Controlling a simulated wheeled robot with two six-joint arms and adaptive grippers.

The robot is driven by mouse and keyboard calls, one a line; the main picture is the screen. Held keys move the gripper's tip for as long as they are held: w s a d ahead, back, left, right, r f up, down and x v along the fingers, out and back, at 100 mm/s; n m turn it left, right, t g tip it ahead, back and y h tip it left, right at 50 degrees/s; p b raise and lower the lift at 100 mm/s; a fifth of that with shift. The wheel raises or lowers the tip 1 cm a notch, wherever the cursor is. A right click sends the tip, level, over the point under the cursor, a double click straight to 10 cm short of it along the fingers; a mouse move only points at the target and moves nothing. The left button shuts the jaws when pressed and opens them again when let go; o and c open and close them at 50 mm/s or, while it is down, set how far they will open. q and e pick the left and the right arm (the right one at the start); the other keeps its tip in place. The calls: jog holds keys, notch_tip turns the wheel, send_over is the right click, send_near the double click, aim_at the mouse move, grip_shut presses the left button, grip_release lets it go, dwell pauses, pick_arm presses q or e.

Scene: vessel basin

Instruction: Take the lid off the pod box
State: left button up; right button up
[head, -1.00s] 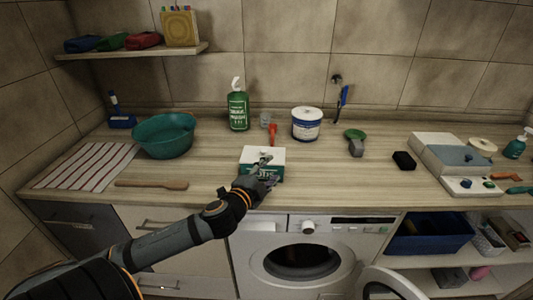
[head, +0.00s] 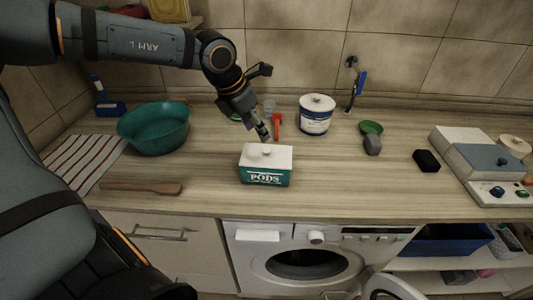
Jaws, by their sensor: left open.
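The pod box (head: 264,178) is a green box with "PODS" on its front, standing on the counter above the washing machine. Its white lid (head: 281,157) sits on top, with a small knob (head: 266,150) in the middle. My left gripper (head: 264,135) is open and empty, pointing down just above and behind the knob. It looks apart from the lid. My right gripper is not in view.
A teal basin (head: 154,130) and a wooden spatula (head: 142,188) lie to the left. A red-handled tool (head: 277,124) and a white-and-blue tub (head: 316,115) stand behind the box. The counter (head: 340,185) right of the box is clear.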

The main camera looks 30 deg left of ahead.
aim_at(267, 150)
pick_arm(q)
jog(key=x, duration=0.4)
jog(key=shift+w+p, duration=0.1)
jog(key=shift+p, duration=0.2)
jog(key=shift+w+f, duration=0.1)
jog(key=shift+f, duration=0.1)
jog(key=shift+f+p, duration=0.4)
jog(key=p+x, duration=0.1)
jog(key=x, duration=0.2)
jog(key=shift+w+f, duration=0.2)
jog(key=shift+f, duration=0.15)
jog(key=shift+w+f, duration=0.2)
jog(key=shift+f, duration=0.1)
jog(key=shift+s+r, duration=0.1)
jog(key=shift+s, duration=0.05)
jog(key=shift+c, duration=1.6)
grip_shut()
